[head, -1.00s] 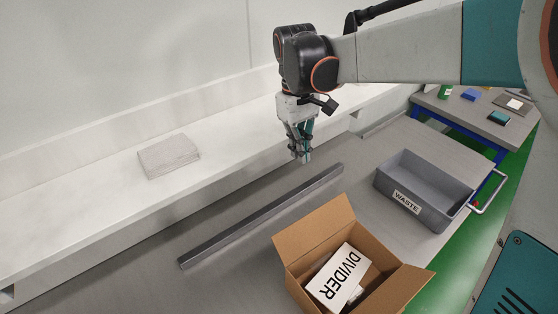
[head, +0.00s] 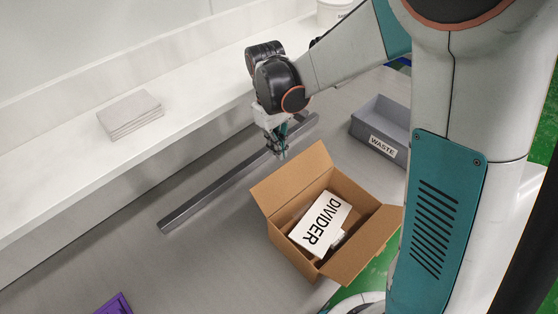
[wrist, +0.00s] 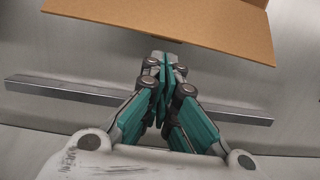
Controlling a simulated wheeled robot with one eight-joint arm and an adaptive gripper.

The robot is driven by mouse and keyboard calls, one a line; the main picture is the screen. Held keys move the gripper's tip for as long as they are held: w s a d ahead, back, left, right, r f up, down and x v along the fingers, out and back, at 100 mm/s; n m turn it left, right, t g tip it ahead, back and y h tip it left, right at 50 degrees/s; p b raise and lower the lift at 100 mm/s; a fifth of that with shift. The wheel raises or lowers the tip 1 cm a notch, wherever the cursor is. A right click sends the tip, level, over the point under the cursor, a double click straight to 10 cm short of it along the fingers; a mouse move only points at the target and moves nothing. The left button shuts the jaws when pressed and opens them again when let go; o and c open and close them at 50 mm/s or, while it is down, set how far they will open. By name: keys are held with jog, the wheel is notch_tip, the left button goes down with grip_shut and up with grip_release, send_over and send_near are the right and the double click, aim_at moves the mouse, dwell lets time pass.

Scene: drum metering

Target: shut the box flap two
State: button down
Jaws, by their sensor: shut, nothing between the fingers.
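An open cardboard box (head: 292,255) stands on the grey bench in the head view. A flap (head: 291,178) stands up and leans outward on its far side, and another flap (head: 364,244) sticks out on its near right side. No number on the flaps is legible. A white block marked DIVIDER (head: 321,218) lies inside. My gripper (head: 282,155) is shut and empty, just beyond the far flap. In the wrist view my gripper (wrist: 162,68) points toward a brown flap (wrist: 180,27) at the top; I cannot tell whether they touch.
A grey metal bar (head: 205,197) lies on the bench behind the box. A grey WASTE bin (head: 382,147) stands at the right. A pale folded stack (head: 130,113) lies on the white ledge. A purple object (head: 115,304) is at the lower edge.

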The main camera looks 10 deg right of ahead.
aim_at(293, 176)
jog(key=shift+s+d+f+b, duration=0.1)
jog(key=shift+s+f+b, duration=0.1)
jog(key=shift+f, duration=0.85)
jog(key=shift+s+d+f+b, duration=0.1)
jog(key=shift+f+b, duration=0.05)
jog(key=shift+f, duration=0.9)
jog(key=shift+r, duration=0.15)
